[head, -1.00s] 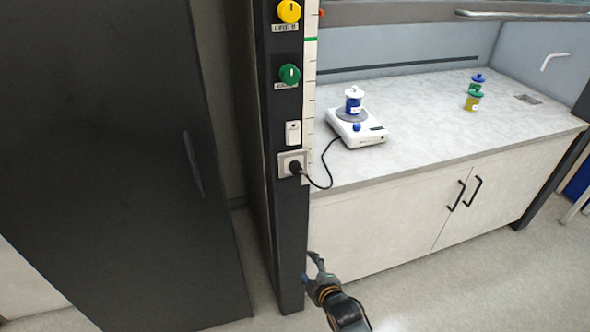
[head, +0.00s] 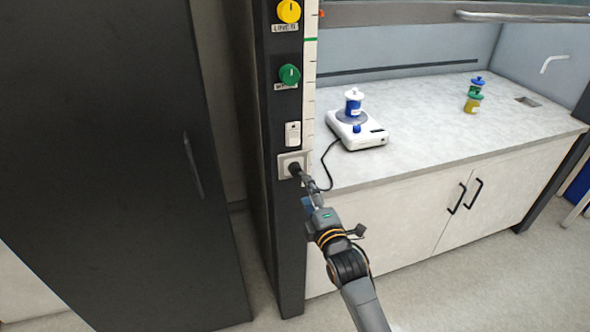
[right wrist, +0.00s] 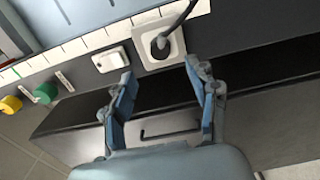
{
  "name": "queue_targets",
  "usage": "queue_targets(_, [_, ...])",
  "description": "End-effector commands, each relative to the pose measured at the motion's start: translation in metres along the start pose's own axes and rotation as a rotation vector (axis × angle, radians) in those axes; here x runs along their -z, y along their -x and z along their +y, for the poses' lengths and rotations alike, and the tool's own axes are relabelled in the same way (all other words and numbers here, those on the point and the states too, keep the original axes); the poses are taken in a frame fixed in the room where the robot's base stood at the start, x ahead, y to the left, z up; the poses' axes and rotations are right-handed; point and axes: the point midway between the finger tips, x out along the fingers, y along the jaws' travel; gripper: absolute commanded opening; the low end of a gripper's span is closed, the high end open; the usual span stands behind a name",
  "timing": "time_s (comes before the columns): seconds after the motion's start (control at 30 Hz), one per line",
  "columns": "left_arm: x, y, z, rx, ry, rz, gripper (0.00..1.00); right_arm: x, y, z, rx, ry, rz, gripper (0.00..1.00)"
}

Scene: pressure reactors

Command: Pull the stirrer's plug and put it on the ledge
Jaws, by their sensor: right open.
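The stirrer (head: 357,130) is a white hotplate on the hood's worktop with a blue, white-capped vessel (head: 353,102) on it. Its dark cord (head: 329,166) runs to a black plug (head: 294,169) seated in the square socket on the dark post. The plug also shows in the right wrist view (right wrist: 160,46). My right gripper (head: 308,186) is just below and to the right of the socket, partly covering the cord. In the right wrist view my right gripper (right wrist: 158,72) is open and empty, its fingers apart, short of the plug. My left gripper is not in view.
A white switch (head: 293,133) sits above the socket, with green (head: 289,75) and yellow (head: 289,11) knobs higher on the post. The worktop (head: 430,115) has a wide bare area. Small green, yellow and blue containers (head: 474,95) stand at the back right. A dark cabinet (head: 110,170) stands at left.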

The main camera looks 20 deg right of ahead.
Motion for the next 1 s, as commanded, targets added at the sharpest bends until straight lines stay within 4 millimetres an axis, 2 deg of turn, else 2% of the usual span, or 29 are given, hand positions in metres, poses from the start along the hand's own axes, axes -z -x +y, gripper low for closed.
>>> queue_targets(0.37, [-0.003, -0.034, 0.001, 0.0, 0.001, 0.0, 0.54, 0.0, -0.048, -0.004, -0.003, -0.003, 0.0, 0.58])
queue_targets(0.6, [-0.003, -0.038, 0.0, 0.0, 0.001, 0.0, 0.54, 0.0, -0.076, -0.002, 0.0, -0.001, 0.001, 0.58])
queue_targets(0.8, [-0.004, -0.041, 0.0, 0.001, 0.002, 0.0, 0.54, 0.0, -0.086, -0.001, 0.001, -0.001, 0.0, 0.58])
queue_targets(1.0, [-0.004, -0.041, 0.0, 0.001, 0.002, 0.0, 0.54, 0.0, -0.087, 0.0, 0.001, -0.001, 0.0, 0.58])
